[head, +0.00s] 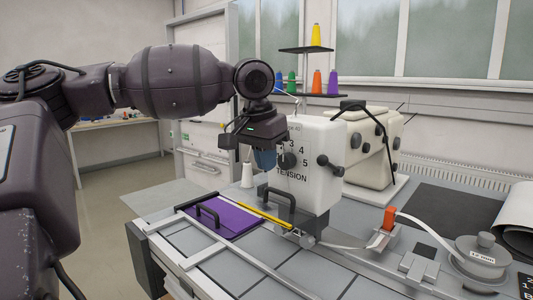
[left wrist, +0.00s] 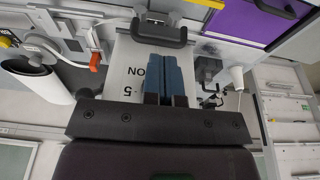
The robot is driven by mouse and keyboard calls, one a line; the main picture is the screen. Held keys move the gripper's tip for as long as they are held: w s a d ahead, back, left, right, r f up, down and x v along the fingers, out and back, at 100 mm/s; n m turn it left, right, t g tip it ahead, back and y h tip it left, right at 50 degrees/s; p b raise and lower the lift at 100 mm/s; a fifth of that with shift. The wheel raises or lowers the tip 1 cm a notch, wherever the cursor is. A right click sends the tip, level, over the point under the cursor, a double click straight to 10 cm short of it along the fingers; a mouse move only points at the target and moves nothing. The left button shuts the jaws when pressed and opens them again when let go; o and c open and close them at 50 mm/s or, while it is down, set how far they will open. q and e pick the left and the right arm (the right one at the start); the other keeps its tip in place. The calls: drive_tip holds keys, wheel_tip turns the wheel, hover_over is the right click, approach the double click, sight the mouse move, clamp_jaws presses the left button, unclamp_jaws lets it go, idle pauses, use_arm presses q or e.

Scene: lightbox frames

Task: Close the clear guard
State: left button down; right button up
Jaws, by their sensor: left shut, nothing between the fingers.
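The white sewing machine head (head: 322,140) is marked TENSION and has dark knobs. A black handle (head: 281,193) is low at its front; it also shows in the left wrist view (left wrist: 160,42). This handle appears to belong to the clear guard, whose see-through panel is hard to make out, so I cannot tell how far it is open. My left gripper (head: 264,162), with blue fingers, is shut and empty in front of the machine face, above the handle. Its fingertips in the left wrist view (left wrist: 165,56) appear close to the handle. My right gripper is not in view.
A purple plate (head: 222,215) with a black handle lies on the grey bench, beside a yellow strip (head: 264,216). A white cone (head: 247,175) stands behind. An orange-handled part (head: 389,218) and a tape reel (head: 483,255) are at right. The front tiles are clear.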

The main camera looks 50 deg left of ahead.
sight(271, 211)
use_arm(q)
drive_tip(key=x, duration=0.5)
drive_tip(key=s+b+x, duration=0.1)
drive_tip(key=x, duration=0.2)
drive_tip(key=shift+f, duration=0.75)
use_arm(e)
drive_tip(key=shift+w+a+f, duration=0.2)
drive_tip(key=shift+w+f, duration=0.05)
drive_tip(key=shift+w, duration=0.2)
use_arm(q)
drive_tip(key=shift+s, duration=0.1)
